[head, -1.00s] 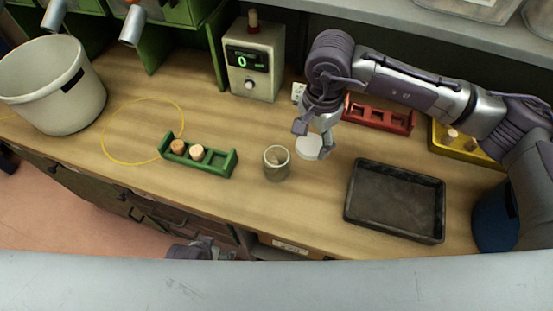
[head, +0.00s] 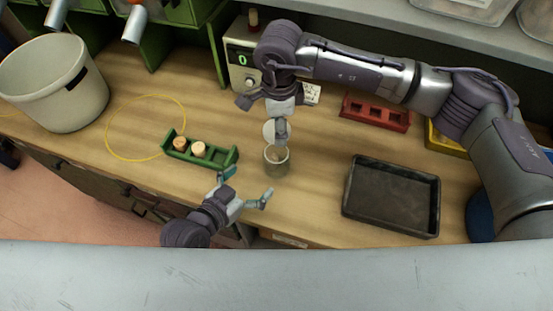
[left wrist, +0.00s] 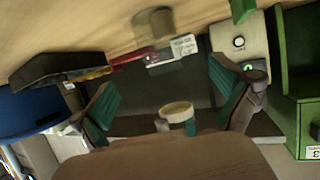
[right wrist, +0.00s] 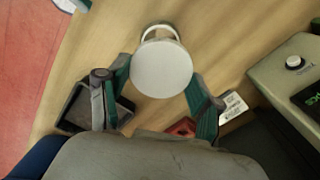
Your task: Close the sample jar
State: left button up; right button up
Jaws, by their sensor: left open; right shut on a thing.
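The sample jar (head: 276,163) is a small greyish open-topped cylinder standing upright on the bench; it also shows in the left wrist view (left wrist: 153,22). My right gripper (head: 281,132) is shut on a round white lid (head: 268,131), just above and behind the jar in the head view. In the right wrist view the lid (right wrist: 161,69) covers part of the jar, whose rim (right wrist: 158,31) shows beyond it. The grip contact is mostly hidden. My left gripper (head: 246,187) is open and empty, in front and left of the jar, apart from it.
A green rack (head: 220,163) with two corks stands left of the jar. A dark tray (head: 391,200) lies to the right, and a red rack (head: 376,113) behind. A meter (head: 238,60) stands at the back. A white bucket (head: 55,95) and yellow loop are far left.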

aim_at(283, 151)
pick_arm(q)
jog(key=shift+d+r, duration=0.1)
jog(key=shift+w+d+f, duration=0.2)
jog(key=shift+w+d, duration=0.05)
jog(key=shift+w, duration=0.2)
jog(key=x, duration=1.1)
jog(key=shift+s, duration=0.1)
jog(key=shift+c, duration=0.2)
jog(key=c, duration=1.6)
jog(key=shift+c, duration=0.2)
pick_arm(e)
jog(key=shift+f, duration=2.5)
jog(key=shift+f, duration=0.1)
jog(key=shift+f, duration=0.8)
jog(key=shift+f, duration=0.55)
